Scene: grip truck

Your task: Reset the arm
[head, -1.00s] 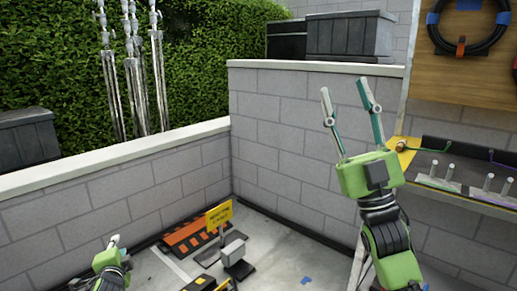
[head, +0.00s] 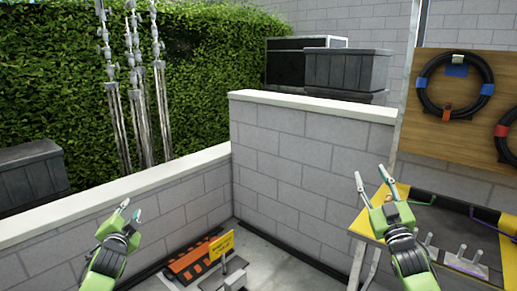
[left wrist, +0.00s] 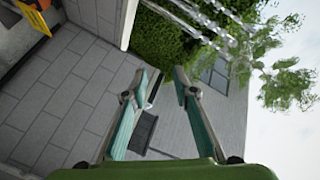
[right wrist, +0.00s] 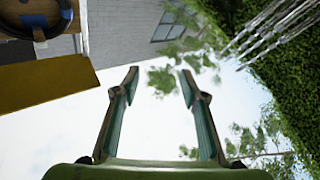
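My left gripper (head: 130,213) is raised at the lower left of the head view, in front of the low grey wall. In the left wrist view its two fingers (left wrist: 160,90) stand apart with nothing between them. My right gripper (head: 373,180) is at the right of the head view, pointing up beside the workbench's yellow corner. In the right wrist view its fingers (right wrist: 159,82) are spread and empty, with sky and trees behind them.
The yellow-edged workbench (head: 362,223) with metal pegs stands at the right, close to my right arm. A board (head: 433,119) with coiled hoses hangs above it. Grey block walls (head: 300,165) form a corner. An orange-black barrier (head: 188,262) and yellow sign (head: 221,245) stand on the floor.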

